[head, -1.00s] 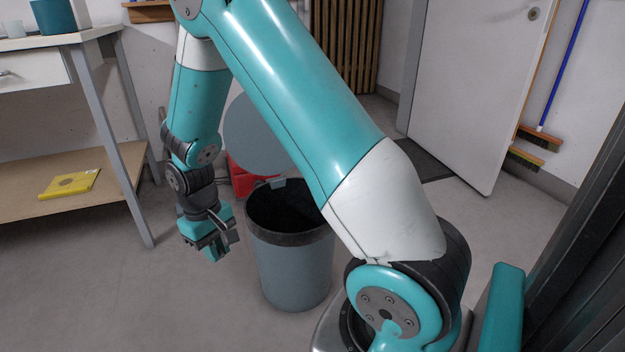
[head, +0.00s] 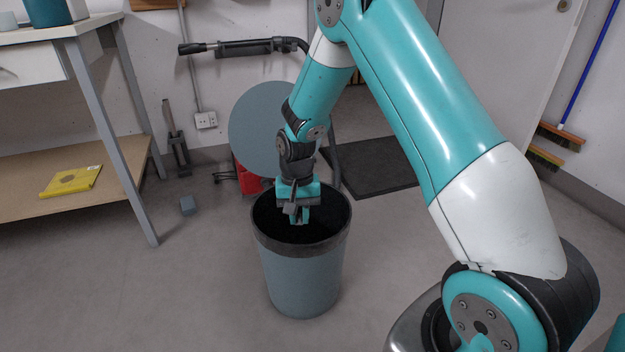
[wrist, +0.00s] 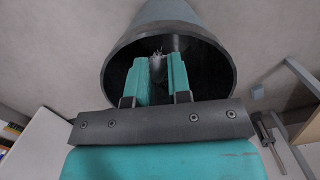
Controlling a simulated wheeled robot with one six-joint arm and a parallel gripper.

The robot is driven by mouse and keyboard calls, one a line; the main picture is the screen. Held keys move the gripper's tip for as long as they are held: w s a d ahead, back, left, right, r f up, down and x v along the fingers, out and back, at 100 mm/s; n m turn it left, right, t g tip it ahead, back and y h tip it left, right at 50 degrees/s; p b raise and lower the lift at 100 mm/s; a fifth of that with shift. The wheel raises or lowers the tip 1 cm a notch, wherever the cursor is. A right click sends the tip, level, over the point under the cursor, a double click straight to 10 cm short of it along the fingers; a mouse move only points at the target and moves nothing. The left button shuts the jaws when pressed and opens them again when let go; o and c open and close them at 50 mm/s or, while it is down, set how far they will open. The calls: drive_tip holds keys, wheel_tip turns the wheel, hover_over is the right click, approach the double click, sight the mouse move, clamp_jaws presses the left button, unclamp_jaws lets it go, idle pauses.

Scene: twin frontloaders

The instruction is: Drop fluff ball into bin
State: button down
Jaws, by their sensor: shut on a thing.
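The bin (head: 303,280) is a grey-blue round tub with a dark rim, standing upright on the floor in the head view. Its round lid (head: 265,130) stands open behind it. My gripper (head: 299,218) points down over the bin's mouth, with its fingertips at about rim level. In the wrist view the teal fingers stand in front of the bin's dark opening (wrist: 205,75). A small pale grey fluff ball (wrist: 157,58) shows at the fingertips, and my gripper is shut on it. The fluff ball cannot be made out in the head view.
A workbench (head: 105,120) with a lower shelf stands at the left, with a yellow packet (head: 70,182) on the shelf. Brooms (head: 560,137) hang at the right. The floor around the bin's front is clear.

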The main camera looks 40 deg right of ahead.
drive_tip(key=w+d+f+m+t+p, duration=0.25)
drive_tip(key=w+d+m+p, duration=0.6)
drive_tip(key=m, duration=1.05)
wheel_tip(320, 180, down, 6)
drive_tip(key=w+d+b, duration=0.1)
drive_tip(key=w+b, duration=0.1)
drive_tip(key=b, duration=0.5)
drive_tip(key=shift+w+d+m, duration=0.25)
drive_tip(key=shift+w+m, duration=0.05)
drive_tip(key=shift+m, duration=0.1)
drive_tip(key=shift+g, duration=0.25)
drive_tip(key=c, duration=1)
unclamp_jaws()
